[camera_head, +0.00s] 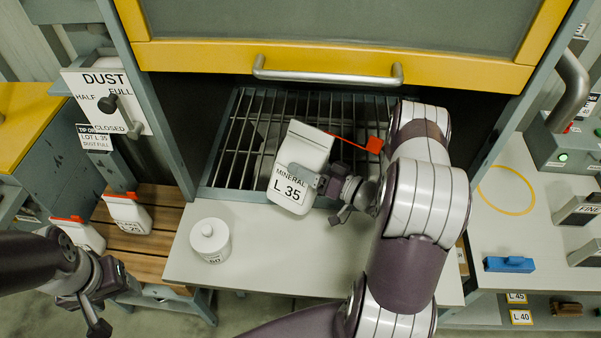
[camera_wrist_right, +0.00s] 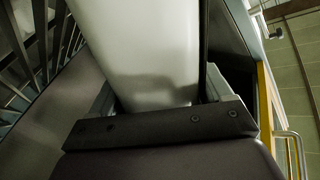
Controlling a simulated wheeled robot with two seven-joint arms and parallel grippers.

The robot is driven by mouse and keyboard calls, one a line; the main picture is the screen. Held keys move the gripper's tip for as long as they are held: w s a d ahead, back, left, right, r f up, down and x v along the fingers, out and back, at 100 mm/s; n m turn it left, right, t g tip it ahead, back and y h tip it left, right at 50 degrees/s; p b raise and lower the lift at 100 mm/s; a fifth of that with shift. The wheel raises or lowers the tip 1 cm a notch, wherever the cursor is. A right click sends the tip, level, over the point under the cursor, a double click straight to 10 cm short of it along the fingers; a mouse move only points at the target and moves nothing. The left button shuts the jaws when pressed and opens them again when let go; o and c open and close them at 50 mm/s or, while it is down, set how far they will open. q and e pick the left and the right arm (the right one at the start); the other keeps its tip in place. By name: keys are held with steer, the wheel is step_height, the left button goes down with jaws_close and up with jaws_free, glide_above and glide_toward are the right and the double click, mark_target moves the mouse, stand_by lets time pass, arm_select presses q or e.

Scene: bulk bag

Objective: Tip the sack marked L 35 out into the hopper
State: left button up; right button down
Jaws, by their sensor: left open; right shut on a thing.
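The white sack marked MINERAL L 35 (camera_head: 291,188) is tilted at the front of the hopper's bar grate (camera_head: 240,150), its upper part over the bars and its label facing me. My right gripper (camera_head: 318,181) is shut on it from the right side. In the right wrist view the pale sack (camera_wrist_right: 150,50) fills the space between the fingers. A thin red strip with a wider red end (camera_head: 372,145) sticks out behind the sack to the right; I cannot tell whether it is attached. My left gripper (camera_head: 92,300) is open and empty at lower left, away from the sack.
A lidded white jar (camera_head: 210,240) stands on the grey shelf (camera_head: 260,245) before the grate. Two red-topped sacks (camera_head: 128,212) (camera_head: 80,234) are on the wooden slats at left. The yellow-edged hood (camera_head: 220,57) with a bar handle hangs above. A DUST lever panel (camera_head: 105,100) is at left.

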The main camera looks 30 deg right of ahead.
steer(key=shift+w+d+f+m, duration=0.15)
steer(key=shift+w+d+m, duration=0.25)
steer(key=shift+d+m, duration=0.15)
steer(key=shift+a, duration=0.1)
steer(key=shift+s+m, duration=0.1)
steer(key=shift+m, duration=0.25)
steer(key=shift+w+d+f+m, duration=0.15)
steer(key=shift+d+m, duration=0.15)
steer(key=shift+m, duration=0.1)
steer(key=shift+w+d+f+m, duration=0.1)
steer(key=shift+d+f+m, duration=0.05)
steer(key=shift+d+m, duration=0.2)
steer(key=shift+s+a, duration=0.1)
